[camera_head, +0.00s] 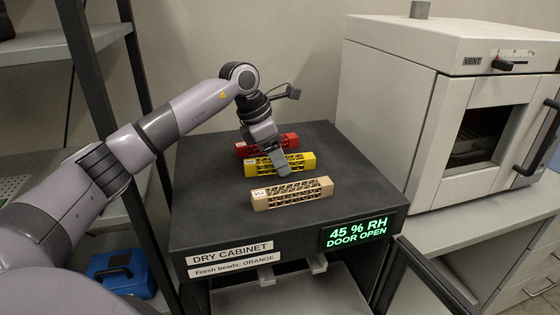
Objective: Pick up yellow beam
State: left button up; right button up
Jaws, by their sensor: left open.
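A yellow lattice beam (303,161) lies on top of the dark dry cabinet (205,215), between a red beam behind it and a tan beam in front. My left gripper (282,168) points down over the middle of the yellow beam and hides part of it. The gripper is open; whether its fingers touch the beam cannot be told from this view. My right gripper is not in view.
The red beam (289,140) and the tan beam (291,193) lie close on either side. A large oven (395,110) stands to the right. A dark shelf post (95,75) rises at left. The cabinet's front top is clear.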

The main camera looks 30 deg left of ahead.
pick_arm(q)
jog(key=shift+f, duration=0.2)
jog(key=c, duration=1.1)
jog(key=shift+o, duration=0.2)
jog(key=shift+r, duration=0.15)
notch_tip(320, 180, up, 20)
